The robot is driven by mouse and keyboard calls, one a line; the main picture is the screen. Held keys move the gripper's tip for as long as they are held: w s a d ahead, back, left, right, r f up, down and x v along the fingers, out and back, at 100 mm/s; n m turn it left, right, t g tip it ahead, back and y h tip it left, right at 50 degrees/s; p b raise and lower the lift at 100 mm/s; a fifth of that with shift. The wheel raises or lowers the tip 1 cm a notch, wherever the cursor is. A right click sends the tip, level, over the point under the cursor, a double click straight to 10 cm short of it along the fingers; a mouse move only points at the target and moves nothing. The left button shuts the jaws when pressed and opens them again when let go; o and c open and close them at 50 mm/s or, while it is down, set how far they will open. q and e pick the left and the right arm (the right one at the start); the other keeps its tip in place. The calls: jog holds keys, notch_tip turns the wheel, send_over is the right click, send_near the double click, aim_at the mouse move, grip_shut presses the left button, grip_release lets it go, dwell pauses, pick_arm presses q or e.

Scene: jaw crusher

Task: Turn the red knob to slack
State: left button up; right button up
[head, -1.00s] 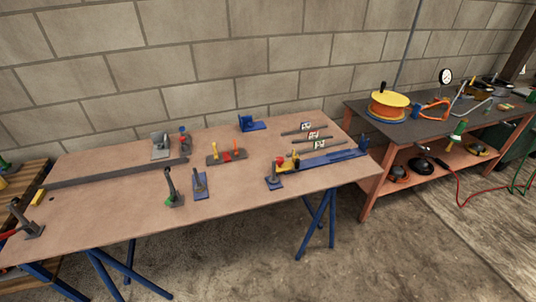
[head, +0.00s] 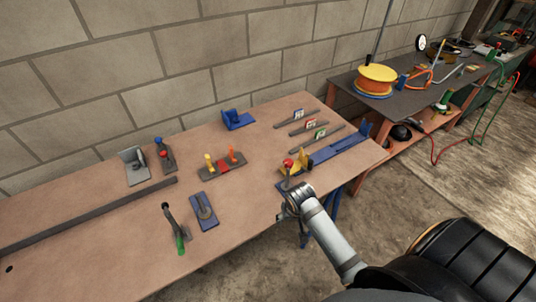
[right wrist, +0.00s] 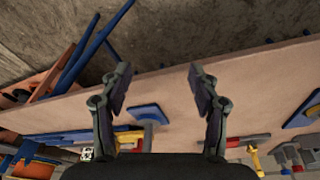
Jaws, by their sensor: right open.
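A small red knob (head: 288,163) stands at the right front of the table, beside a yellow block (head: 299,162) and above a blue base (head: 283,186). Another small red knob (head: 163,154) sits on a dark fixture further left. I cannot tell which one the task means. My right gripper (head: 291,205) is at the table's front edge, just in front of the first knob; its fingers are hard to make out there. In the right wrist view the gripper (right wrist: 160,76) is open and empty, with a blue base (right wrist: 148,113) showing between the fingers. My left gripper is not in view.
A long blue vise-like bar (head: 338,147) lies right of the yellow block. The front middle of the table (head: 245,225) is clear.

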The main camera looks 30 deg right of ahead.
aim_at(288, 161)
jog(key=w+d+r+m, duration=0.1)
jog(key=w+m, duration=0.1)
jog(key=w, duration=0.1)
jog(key=w+d+r+m, duration=0.1)
jog(key=w+d+m, duration=0.1)
jog(key=w, duration=0.2)
jog(key=w+d+r+m+g, duration=0.1)
jog(key=w+d+m, duration=0.1)
jog(key=w, duration=0.2)
jog(key=shift+r+m, duration=0.25)
jog(key=shift+m, duration=0.15)
jog(key=w+d+r+m+g+y, duration=0.15)
jog(key=w+d+r+m, duration=0.35)
jog(key=w+r+m, duration=0.55)
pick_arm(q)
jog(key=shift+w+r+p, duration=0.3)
pick_arm(e)
jog(key=shift+n+h, duration=0.25)
jog(key=shift+n, duration=0.6)
jog(key=f, duration=0.3)
jog(key=s+f, duration=0.1)
jog(key=f, duration=0.5)
jog(key=shift+s+d+f, duration=0.2)
jog(key=shift+s, duration=0.15)
jog(key=shift+c, duration=0.5)
jog(key=c, duration=1.1)
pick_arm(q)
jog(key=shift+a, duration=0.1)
